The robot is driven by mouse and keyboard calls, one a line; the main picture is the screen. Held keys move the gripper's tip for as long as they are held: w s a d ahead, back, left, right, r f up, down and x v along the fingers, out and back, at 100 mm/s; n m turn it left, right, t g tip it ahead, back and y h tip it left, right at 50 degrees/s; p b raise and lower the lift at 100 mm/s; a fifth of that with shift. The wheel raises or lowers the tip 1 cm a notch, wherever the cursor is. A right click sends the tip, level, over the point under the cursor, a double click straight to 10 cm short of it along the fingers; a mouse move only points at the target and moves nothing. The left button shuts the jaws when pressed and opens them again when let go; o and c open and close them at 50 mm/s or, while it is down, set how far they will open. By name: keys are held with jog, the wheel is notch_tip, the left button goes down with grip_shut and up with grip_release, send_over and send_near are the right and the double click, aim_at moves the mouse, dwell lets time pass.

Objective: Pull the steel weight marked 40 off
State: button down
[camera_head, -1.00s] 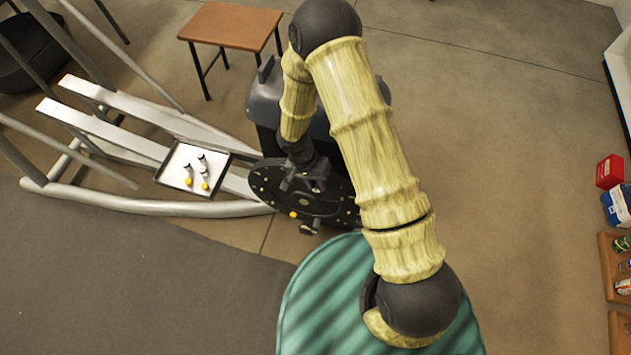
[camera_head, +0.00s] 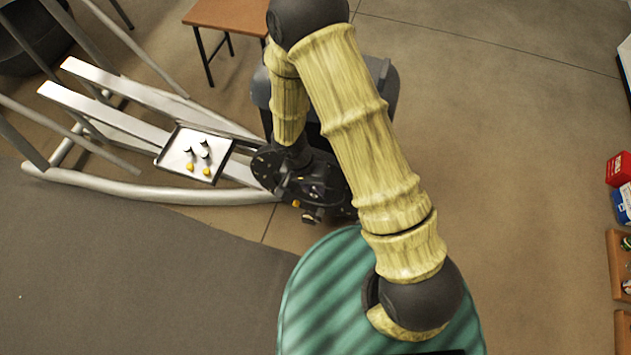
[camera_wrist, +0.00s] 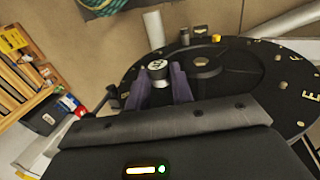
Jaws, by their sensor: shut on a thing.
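The steel weight (camera_wrist: 157,67), a short cylinder with a pale, marked top, sits between my gripper's fingers in the wrist view; its mark is too small to read surely. My gripper (camera_wrist: 160,82) is shut on it, one purple finger on each side. It is at the near-left rim of a black disc (camera_wrist: 262,85) with pale letters and a raised round hub. I cannot tell whether the weight still touches the disc. In the head view, my gripper (camera_head: 312,190) is over the disc (camera_head: 267,172), whose right part my arm hides.
A small tray (camera_head: 229,150) with several small pieces lies on the silver frame (camera_head: 140,130) left of the disc. A yellow piece (camera_wrist: 217,38) stands by the disc's far rim. A brown table (camera_head: 225,15) is behind. Open floor (camera_head: 500,130) lies to the right.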

jog(key=s+a+b, duration=0.4)
jog(key=s+b, duration=0.1)
jog(key=s, duration=0.6)
dwell(0.8)
